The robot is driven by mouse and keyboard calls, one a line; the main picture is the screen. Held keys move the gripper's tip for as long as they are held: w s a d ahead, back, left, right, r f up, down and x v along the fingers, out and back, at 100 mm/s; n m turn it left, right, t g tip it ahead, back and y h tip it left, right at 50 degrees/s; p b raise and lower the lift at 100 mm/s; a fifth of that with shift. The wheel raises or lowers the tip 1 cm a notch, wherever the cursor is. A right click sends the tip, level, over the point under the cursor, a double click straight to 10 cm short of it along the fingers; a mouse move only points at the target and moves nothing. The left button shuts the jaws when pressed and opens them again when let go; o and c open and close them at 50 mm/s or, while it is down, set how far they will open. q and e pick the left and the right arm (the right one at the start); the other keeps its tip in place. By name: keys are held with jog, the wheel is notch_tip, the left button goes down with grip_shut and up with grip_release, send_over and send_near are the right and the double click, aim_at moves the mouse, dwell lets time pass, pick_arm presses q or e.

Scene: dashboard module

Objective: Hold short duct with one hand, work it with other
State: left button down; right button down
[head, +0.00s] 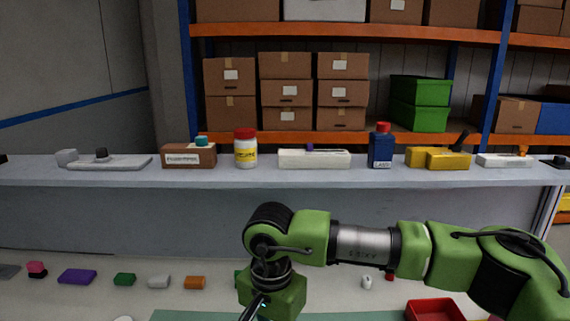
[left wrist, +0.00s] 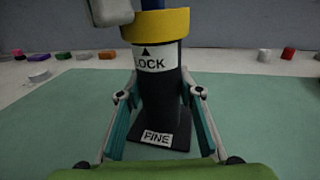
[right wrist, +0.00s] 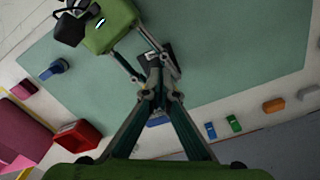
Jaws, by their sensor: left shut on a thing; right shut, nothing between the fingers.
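The short duct (left wrist: 160,85) stands in the left wrist view as a black upright body with a yellow collar (left wrist: 160,24), a white "LOCK" label with an arrow, and a "PINE" label at its foot. My left gripper (left wrist: 160,97) is shut on the black body, one finger on each side. A blue part shows above the collar, cut off by the frame top. My right gripper (right wrist: 156,76) is shut and empty, its fingertips close to my left gripper's fingers in the right wrist view. The duct is mostly hidden there. In the head view, my right arm's wrist hangs at the bottom edge.
A green mat (right wrist: 220,55) covers the work surface. Several small coloured blocks lie along its far side, including a purple one (head: 77,276). A red tray (head: 434,309) sits at the right. A grey shelf (head: 230,178) with bottles and boxes stands behind.

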jog(key=shift+w+d, duration=0.15)
jog(key=shift+w, duration=0.1)
jog(key=shift+w, duration=0.25)
dwell(0.7)
jog(key=shift+s+a, duration=0.15)
jog(key=shift+a, duration=0.1)
notch_tip(320, 180, up, 6)
jog(key=shift+s+a, duration=0.2)
jog(key=shift+s, duration=0.15)
dwell(0.3)
